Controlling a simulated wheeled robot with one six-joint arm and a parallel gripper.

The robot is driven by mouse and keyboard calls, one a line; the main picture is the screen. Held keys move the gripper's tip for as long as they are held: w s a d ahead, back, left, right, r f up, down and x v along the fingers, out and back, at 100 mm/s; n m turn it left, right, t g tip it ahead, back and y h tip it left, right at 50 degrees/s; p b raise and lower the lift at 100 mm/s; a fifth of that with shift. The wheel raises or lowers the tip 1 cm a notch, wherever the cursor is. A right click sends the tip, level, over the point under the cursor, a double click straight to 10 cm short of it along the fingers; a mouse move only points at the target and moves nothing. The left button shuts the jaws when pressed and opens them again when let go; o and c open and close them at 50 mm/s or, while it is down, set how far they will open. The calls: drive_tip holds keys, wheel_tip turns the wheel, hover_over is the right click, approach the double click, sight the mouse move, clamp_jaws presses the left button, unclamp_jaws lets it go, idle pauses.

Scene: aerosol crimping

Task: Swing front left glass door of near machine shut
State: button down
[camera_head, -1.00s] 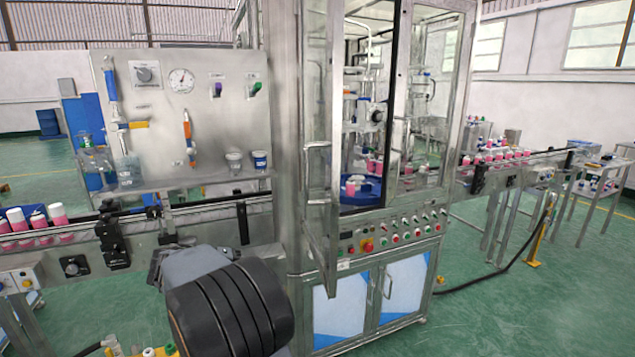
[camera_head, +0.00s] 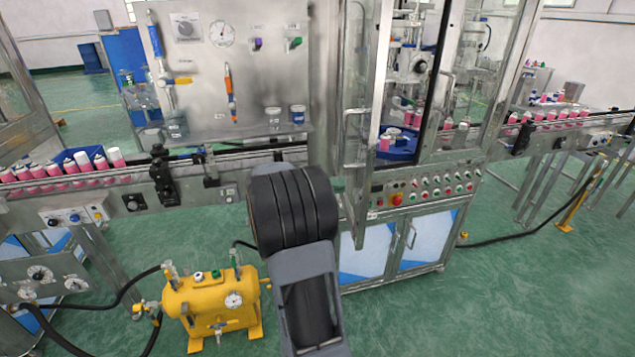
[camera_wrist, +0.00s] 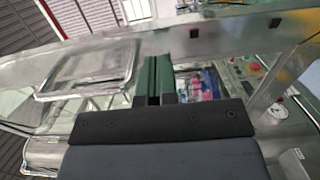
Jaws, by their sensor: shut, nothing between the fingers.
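The near machine (camera_head: 440,188) is a steel cabinet with a red button and several coloured buttons below its windows. Its front left glass door (camera_head: 369,90) stands open, its metal frame swung out toward me. The door's loop handle (camera_head: 347,138) faces left; a metal loop handle (camera_wrist: 90,72) shows large at left in the wrist view. My gripper (camera_wrist: 167,76) has dark green fingers, shut and empty, beside the door frame bar (camera_wrist: 200,42). In the head view my wrist hides most of the gripper, near the door's lower part. I cannot tell whether the fingers touch the door.
A conveyor (camera_head: 130,178) with pink cans runs in from the left; another (camera_head: 570,125) leaves at right. A steel gauge panel (camera_head: 205,85) stands behind the left conveyor. A yellow tank (camera_head: 212,300) with black hoses sits on the floor, lower left.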

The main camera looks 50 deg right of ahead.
sight(361, 184)
drive_tip(key=shift+p+x, duration=0.6)
drive_tip(key=shift+x, duration=1.3)
